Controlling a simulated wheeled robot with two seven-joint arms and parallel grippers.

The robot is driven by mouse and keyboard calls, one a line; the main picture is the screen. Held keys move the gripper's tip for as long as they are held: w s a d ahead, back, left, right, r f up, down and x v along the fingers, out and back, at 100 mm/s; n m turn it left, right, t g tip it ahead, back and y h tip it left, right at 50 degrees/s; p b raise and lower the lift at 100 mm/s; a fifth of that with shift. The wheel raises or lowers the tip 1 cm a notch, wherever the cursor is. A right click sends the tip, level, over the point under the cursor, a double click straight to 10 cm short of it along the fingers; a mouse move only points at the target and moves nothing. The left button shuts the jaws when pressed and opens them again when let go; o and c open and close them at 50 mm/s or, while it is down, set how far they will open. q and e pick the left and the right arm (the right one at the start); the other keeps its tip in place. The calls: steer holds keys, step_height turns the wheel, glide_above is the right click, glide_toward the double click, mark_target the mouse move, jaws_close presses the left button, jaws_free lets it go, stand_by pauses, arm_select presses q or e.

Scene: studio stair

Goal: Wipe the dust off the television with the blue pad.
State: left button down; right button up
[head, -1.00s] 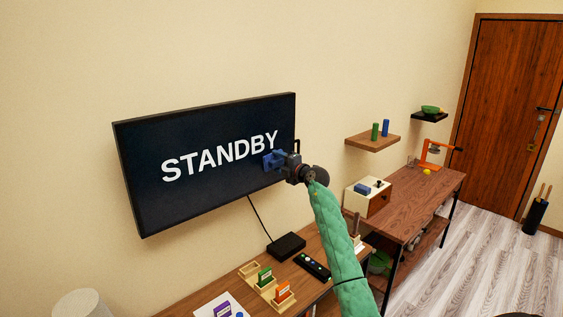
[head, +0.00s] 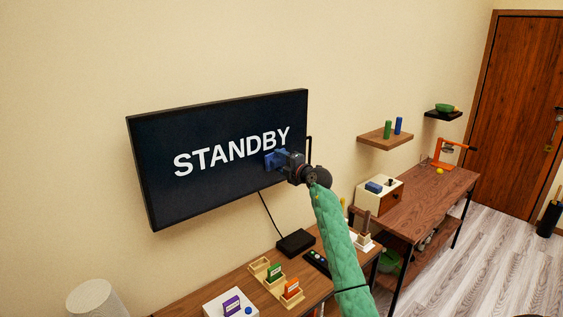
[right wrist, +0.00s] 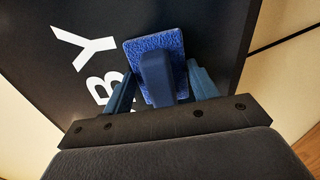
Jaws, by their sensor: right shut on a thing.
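The television (head: 180,130) is a wide dark screen on the wall, with "STANDBY" in white letters. My right gripper (head: 279,160) is in front of the screen's right part, just below the last letters. In the right wrist view the right gripper (right wrist: 157,85) is shut on the handle of the blue pad (right wrist: 134,55). The pad's flat textured face is turned to the screen, at or very close to it; I cannot tell whether it touches. The television also fills much of this view (right wrist: 215,25). No dust can be made out on the screen. My left gripper is not in view.
Below the television is a wooden desk (head: 200,293) with a black box (head: 295,243), a remote (head: 317,262) and a wooden holder with small coloured cards (head: 268,275). A lamp shade (head: 92,299) is at lower left. A shelf (head: 385,137) is to the right.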

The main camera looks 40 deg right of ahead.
mark_target(260, 164)
steer(key=shift+s+a+f, duration=0.1)
steer(key=shift+s+a, duration=0.1)
steer(key=shift+a, duration=1.6)
steer(key=shift+s+a, duration=0.2)
steer(key=shift+a, duration=1.6)
steer(key=s, duration=0.6)
steer(key=shift+d, duration=0.3)
steer(key=s, duration=0.3)
steer(key=shift+d, duration=0.1)
steer(key=shift+f, duration=0.1)
